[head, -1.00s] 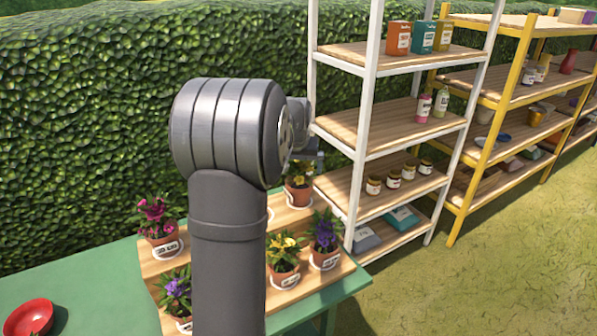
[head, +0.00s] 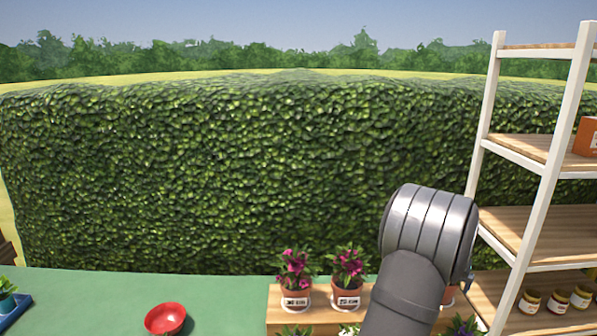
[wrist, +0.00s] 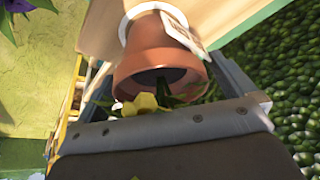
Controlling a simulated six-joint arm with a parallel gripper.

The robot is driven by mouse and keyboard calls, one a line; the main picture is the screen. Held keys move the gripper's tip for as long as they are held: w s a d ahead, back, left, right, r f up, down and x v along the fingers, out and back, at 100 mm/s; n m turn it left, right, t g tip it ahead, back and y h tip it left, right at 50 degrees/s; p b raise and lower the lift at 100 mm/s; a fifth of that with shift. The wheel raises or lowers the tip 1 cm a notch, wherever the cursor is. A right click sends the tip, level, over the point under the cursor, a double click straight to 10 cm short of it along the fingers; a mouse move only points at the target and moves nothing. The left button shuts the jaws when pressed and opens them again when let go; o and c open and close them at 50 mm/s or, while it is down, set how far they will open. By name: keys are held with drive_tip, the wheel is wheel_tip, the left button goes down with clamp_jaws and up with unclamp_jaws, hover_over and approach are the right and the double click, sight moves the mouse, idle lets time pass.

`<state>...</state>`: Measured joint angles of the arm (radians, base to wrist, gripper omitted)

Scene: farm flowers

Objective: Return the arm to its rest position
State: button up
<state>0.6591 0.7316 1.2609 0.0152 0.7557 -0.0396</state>
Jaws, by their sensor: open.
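My arm shows at the lower right of the head view, and its end is hidden there behind its own joint. In the wrist view my gripper (wrist: 165,82) is open, its grey fingers on either side of a terracotta pot (wrist: 148,50) with a yellow flower (wrist: 143,102) and a white label. The pot appears upside down in that picture. I cannot tell whether the fingers touch it.
Two magenta potted flowers (head: 295,281) (head: 348,281) stand on a wooden tray (head: 310,317) on the green table (head: 90,300). A red bowl (head: 165,318) sits left of it. A white-framed shelf (head: 540,160) stands at right, a hedge (head: 230,180) behind.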

drive_tip(key=shift+x, duration=0.95)
drive_tip(key=shift+a+r, duration=0.1)
drive_tip(key=shift+r, duration=1.85)
drive_tip(key=shift+f, duration=0.1)
